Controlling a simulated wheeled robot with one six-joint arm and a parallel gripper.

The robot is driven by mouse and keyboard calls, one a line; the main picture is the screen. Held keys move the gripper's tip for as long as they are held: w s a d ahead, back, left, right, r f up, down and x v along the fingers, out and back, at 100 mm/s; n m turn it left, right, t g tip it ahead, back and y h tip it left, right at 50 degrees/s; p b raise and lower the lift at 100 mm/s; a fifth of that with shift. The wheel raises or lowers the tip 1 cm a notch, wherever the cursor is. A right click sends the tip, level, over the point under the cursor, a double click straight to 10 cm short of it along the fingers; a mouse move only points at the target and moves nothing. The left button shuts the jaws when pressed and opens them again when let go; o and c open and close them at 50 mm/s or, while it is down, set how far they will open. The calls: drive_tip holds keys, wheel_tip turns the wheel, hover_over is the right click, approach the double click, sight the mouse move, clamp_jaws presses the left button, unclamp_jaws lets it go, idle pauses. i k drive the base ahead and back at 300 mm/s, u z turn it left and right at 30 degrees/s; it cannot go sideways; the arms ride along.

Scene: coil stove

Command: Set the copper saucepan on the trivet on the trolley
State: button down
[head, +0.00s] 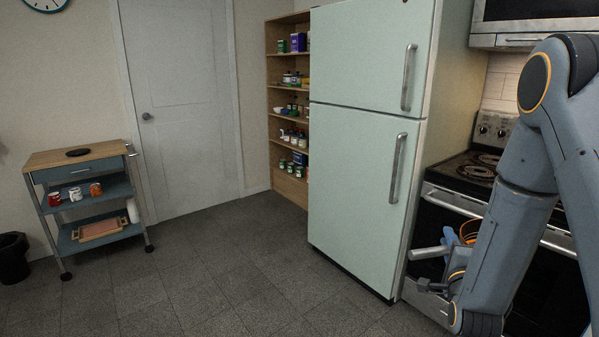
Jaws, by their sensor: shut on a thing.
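The trolley (112,160) stands at the left against the wall, with a wooden top and blue-grey shelves. The trivet (78,152) is a dark round disc lying on its top, with nothing on it. My gripper (433,287) is low at the right, in front of the stove and far from the trolley. It is shut on the copper saucepan (468,229), of which only a small orange-copper part shows beside my arm. My arm hides most of the pan and the grip itself.
A pale green fridge (365,140) stands between trolley and stove (465,185). The grey floor (210,275) between is clear.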

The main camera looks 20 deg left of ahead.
sight(78, 153)
drive_tip(key=u, duration=0.45)
drive_tip(key=i, duration=1.45)
drive_tip(key=u, duration=1)
drive_tip(key=i, duration=1.4)
drive_tip(key=u, duration=0.6)
drive_tip(key=i, duration=1.35)
drive_tip(key=u, duration=0.3)
drive_tip(key=i, duration=1.85)
drive_tip(key=u, duration=0.1)
